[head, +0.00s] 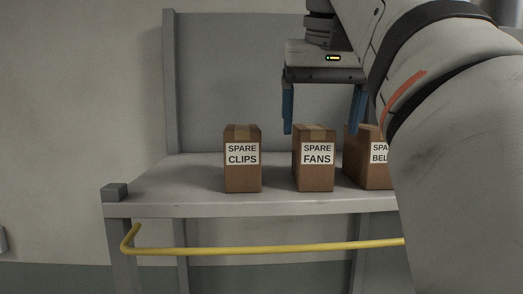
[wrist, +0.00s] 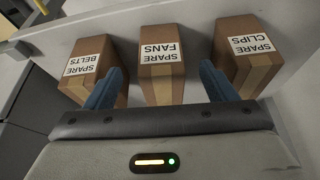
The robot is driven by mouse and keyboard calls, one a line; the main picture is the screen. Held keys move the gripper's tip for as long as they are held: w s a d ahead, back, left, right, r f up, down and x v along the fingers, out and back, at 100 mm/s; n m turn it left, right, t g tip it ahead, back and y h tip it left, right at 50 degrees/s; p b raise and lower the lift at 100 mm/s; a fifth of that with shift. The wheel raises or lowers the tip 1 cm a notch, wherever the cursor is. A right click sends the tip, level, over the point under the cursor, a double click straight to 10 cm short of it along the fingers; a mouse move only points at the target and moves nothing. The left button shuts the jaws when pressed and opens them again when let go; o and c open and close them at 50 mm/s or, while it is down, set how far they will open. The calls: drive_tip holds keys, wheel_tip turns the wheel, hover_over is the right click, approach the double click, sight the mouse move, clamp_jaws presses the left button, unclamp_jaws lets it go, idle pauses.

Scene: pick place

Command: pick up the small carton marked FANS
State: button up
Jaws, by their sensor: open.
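The small brown carton marked SPARE FANS (head: 315,173) stands upright on the shelf, the middle one of three in a row. It also shows in the wrist view (wrist: 162,82), between and beyond my two blue fingers. My gripper (head: 323,130) is open, pointing down above the FANS carton, with one finger to each side. In the wrist view my gripper (wrist: 162,88) holds nothing. I cannot tell whether the fingertips reach below the carton's top.
A carton marked SPARE CLIPS (head: 242,175) stands left of it in the head view. A carton marked SPARE BELTS (head: 365,176) stands to the right, partly hidden by my arm. The grey shelf (head: 190,190) has free room at its left; a yellow rail (head: 260,248) runs below its front edge.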

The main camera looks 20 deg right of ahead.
sight(316, 157)
drive_tip(key=shift+w+f, duration=0.4)
drive_tip(key=shift+f, duration=0.05)
drive_tip(key=shift+w+f, duration=0.15)
drive_tip(key=shift+f, duration=0.2)
drive_tip(key=shift+d+f, duration=0.2)
drive_tip(key=shift+f, duration=0.2)
drive_tip(key=shift+x, duration=2.5)
drive_tip(key=shift+w, duration=0.1)
drive_tip(key=c, duration=1.1)
drive_tip(key=shift+c, duration=0.5)
drive_tip(key=shift+r, duration=0.15)
